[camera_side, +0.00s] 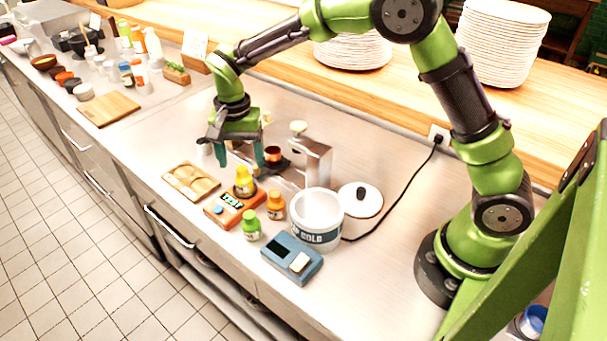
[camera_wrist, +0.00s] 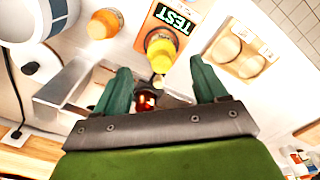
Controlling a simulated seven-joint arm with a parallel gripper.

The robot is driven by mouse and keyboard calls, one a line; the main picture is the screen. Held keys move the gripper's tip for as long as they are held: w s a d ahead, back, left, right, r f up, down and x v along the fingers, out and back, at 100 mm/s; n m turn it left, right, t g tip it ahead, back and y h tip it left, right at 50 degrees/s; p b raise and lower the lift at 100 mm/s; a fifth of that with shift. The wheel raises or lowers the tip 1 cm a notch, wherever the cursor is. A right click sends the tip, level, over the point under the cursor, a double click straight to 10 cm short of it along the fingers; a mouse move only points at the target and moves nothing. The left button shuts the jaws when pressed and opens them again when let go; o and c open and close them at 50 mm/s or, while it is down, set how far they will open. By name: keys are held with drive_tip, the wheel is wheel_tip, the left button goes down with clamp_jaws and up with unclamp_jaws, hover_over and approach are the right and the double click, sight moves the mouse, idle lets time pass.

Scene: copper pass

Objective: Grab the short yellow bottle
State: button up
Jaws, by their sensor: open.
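The short yellow bottle (camera_side: 244,183) stands upright on the orange tester (camera_side: 226,210) in the side view. In the wrist view the yellow bottle (camera_wrist: 161,44) shows beside the "TEST" label of the tester (camera_wrist: 172,20). My gripper (camera_side: 238,158) is open and empty, fingers pointing down, above and behind the bottle in the side view. In the wrist view my gripper (camera_wrist: 160,70) has its two green fingers apart, with the bottle just beyond the fingertips and roughly centred between them. No contact shows.
An orange bottle (camera_side: 276,206) and a green bottle (camera_side: 251,226) stand close by. A white bucket (camera_side: 305,215), blue device (camera_side: 285,257) and metal box (camera_side: 317,158) are to the right. A copper cup (camera_side: 273,154) sits behind. A wooden mould tray (camera_side: 178,171) lies left.

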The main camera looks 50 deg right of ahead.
sight(242, 168)
drive_tip(key=shift+a+f, duration=0.1)
drive_tip(key=shift+f, duration=3)
drive_tip(key=shift+c, duration=0.5)
